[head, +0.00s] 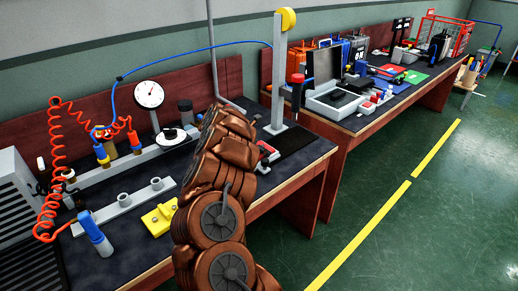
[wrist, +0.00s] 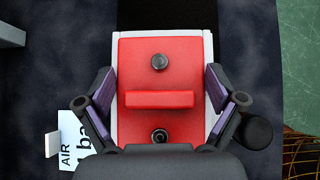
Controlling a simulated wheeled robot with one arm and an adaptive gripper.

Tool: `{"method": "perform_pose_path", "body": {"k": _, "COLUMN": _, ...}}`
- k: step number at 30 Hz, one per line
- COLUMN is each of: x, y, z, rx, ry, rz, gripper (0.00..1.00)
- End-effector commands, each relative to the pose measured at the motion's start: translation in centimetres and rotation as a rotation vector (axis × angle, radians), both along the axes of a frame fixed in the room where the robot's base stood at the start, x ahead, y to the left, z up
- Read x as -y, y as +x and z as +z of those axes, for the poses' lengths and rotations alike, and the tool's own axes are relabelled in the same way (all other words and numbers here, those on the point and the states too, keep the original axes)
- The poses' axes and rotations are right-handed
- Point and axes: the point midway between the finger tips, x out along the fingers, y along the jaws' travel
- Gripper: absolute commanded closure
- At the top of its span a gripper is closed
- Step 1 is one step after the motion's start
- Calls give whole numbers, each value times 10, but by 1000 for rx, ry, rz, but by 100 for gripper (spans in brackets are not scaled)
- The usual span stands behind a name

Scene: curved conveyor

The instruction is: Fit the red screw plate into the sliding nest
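The red screw plate (wrist: 140,65) lies under my gripper in the wrist view, with a raised red bar (wrist: 160,98) across its middle and a dark round screw at its far and near ends. A pale grey frame that looks like the sliding nest (wrist: 209,50) shows along the plate's sides. I cannot tell whether the plate is fully seated in it. My gripper (wrist: 160,92) is open, with its purple-padded fingers apart on the left and right of the bar. In the head view, part of the red plate (head: 266,150) shows beside my arm; my gripper is hidden there.
A grey post (head: 279,75) with a hanging red and black tool (head: 296,90) stands behind the plate, by a black strip (wrist: 168,14). A yellow block (head: 160,216) sits left of my arm. A printed card (wrist: 75,140) lies left of the plate.

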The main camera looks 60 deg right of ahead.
Motion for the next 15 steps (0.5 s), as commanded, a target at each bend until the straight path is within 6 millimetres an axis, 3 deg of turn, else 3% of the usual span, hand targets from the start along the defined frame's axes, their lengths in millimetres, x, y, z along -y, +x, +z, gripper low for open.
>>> {"method": "perform_pose_path", "body": {"k": 15, "x": -3, "y": 1, "z": 2, "rx": 1, "ry": 2, "rz": 1, "gripper": 0}}
